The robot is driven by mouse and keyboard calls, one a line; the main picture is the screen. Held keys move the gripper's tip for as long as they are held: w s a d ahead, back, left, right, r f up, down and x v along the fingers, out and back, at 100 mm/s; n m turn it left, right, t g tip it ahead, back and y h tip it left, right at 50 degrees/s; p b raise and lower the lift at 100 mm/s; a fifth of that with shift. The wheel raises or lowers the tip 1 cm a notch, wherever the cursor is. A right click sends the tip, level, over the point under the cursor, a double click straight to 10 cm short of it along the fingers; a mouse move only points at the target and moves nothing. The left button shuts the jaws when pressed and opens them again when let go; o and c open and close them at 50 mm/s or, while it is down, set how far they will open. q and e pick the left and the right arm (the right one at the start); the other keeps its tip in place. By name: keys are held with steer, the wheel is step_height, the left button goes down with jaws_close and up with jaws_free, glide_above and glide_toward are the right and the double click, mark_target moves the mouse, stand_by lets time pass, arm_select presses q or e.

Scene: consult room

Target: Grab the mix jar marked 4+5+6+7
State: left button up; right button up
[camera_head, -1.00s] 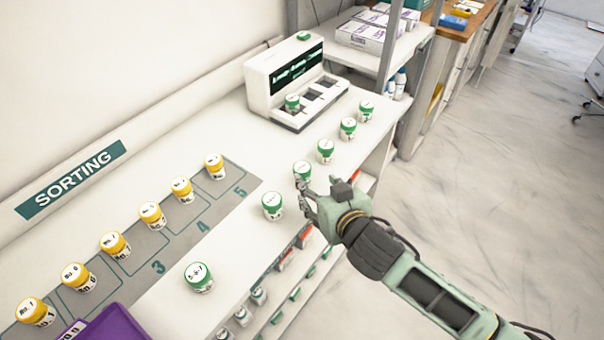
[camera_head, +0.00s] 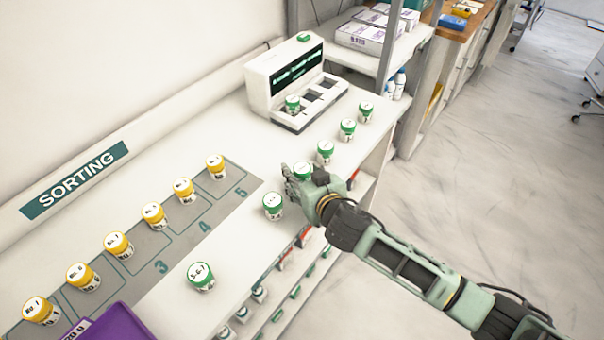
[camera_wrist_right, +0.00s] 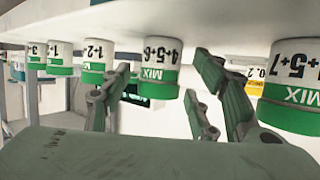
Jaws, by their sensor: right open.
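White jars with green lids stand in a row on the white table (camera_head: 240,245). My right gripper (camera_head: 292,182) is open at the jar (camera_head: 302,168) in mid-row, which it partly covers. The right wrist view looks upside down. There, a MIX jar reading 4+5+6 (camera_wrist_right: 160,60) shows between the open fingers (camera_wrist_right: 160,105); any further digits are out of sight. A MIX jar reading 4+5+7 (camera_wrist_right: 292,85) is at the right, outside the fingers. It looks like the jar (camera_head: 272,206) nearer in the head view. The nearest green-lidded jar (camera_head: 201,277) seems to read 5-6-7. My left gripper is not in view.
More green-lidded jars (camera_head: 325,152) stand farther along the row. A white machine (camera_head: 285,75) holding one jar stands behind. Yellow-lidded jars (camera_head: 119,246) stand on the grey sorting mat (camera_head: 215,210). A purple bin (camera_head: 115,325) is at the front. Shelves with jars lie below the table edge.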

steer(key=shift+c, duration=0.3)
steer(key=c, duration=1.1)
steer(key=shift+c, duration=0.2)
